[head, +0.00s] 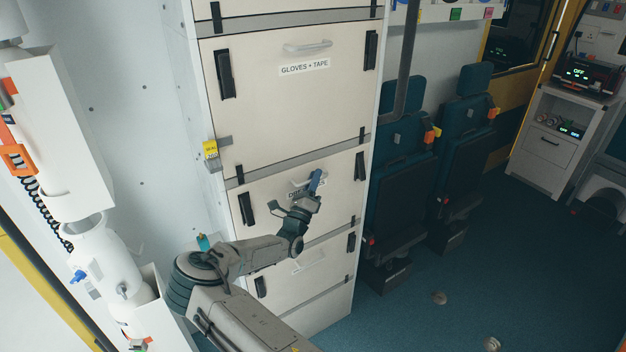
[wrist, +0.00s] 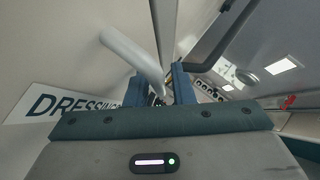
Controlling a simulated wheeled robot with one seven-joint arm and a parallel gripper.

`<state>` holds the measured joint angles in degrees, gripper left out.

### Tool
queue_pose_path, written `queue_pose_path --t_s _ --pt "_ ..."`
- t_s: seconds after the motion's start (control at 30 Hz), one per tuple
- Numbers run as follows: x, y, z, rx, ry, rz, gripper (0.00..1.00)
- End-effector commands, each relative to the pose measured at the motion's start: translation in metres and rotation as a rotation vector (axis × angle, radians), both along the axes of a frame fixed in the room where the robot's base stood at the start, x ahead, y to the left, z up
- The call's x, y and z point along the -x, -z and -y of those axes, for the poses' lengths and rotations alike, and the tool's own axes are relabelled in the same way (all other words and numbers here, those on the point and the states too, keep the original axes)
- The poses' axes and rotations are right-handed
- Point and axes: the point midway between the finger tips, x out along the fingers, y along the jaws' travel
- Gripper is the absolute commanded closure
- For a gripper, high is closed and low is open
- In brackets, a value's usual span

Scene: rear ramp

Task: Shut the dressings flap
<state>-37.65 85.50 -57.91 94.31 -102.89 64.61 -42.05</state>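The dressings flap (head: 268,218) is a cream panel in the tall cabinet, below the flap labelled GLOVES + TAPE. In the head view it looks nearly flush with the cabinet front; I cannot tell whether a small gap stays open. Its label (wrist: 62,105) reads DRESSINGS in the wrist view, partly covered by my gripper. Its pale bar handle (wrist: 130,55) runs down towards the space between my fingers. My gripper (head: 317,182) is at this handle, with its blue fingers (wrist: 161,88) apart. The handle's near end is partly hidden, and contact is unclear.
The gloves flap (head: 285,110) above and another flap (head: 300,266) below look flat. Teal folding seats (head: 400,185) stand right of the cabinet. A white wall unit (head: 60,130) and white cylinder (head: 105,255) are at left. The floor (head: 420,315) at right is mostly clear.

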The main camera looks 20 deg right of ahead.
Motion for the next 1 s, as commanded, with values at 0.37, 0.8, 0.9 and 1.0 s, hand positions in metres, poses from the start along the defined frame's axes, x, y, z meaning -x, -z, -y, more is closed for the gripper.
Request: queue_pose_path --t_s 0.37,0.8,0.9,1.0 --pt "-0.003 0.004 -0.003 -0.005 -0.008 -0.009 0.68" --pt "0.041 0.04 -0.043 -0.002 -0.008 -0.005 0.68" --pt "0.056 0.051 -0.055 -0.002 -0.004 -0.004 0.68" --pt "0.069 0.06 -0.065 -0.002 -0.002 -0.002 0.68"
